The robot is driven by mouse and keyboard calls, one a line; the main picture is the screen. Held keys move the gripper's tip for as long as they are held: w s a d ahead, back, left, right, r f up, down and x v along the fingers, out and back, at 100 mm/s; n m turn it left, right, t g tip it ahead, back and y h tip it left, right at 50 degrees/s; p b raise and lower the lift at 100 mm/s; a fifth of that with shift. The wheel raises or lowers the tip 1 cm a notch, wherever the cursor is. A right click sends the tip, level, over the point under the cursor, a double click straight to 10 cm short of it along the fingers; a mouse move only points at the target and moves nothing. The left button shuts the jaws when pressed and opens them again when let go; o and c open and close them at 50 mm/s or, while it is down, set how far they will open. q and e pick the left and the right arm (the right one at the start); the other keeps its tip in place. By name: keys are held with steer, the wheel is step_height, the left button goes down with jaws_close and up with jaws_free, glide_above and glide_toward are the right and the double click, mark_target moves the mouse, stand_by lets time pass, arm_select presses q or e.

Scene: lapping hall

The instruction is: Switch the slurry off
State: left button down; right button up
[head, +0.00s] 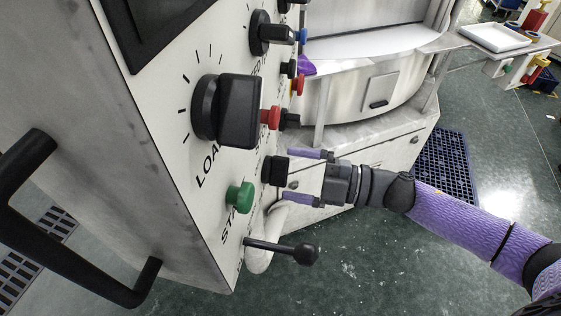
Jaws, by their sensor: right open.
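A control panel (160,130) fills the left half, seen at a steep slant. No label that I can read says slurry, so I cannot tell which control is the slurry switch. A small black knob (274,170) sticks out above the green button (240,197). My right gripper (289,175) comes in from the right, open, with its two purple fingers pointing at the panel. The small black knob lies level with the gap between the fingertips; whether it is between them I cannot tell. My left gripper is out of view.
A large black knob (228,110) sits by lettering starting "LOA". Another black knob (268,34), red buttons (270,117) and a lever with a ball end (305,254) stick out close by. A black handle (22,225) is at left. Floor right of the panel is open.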

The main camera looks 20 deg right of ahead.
mark_target(281, 172)
steer(key=x, duration=0.3)
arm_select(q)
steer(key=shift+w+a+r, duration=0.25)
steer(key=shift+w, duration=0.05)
arm_select(e)
steer(key=c, duration=1.1)
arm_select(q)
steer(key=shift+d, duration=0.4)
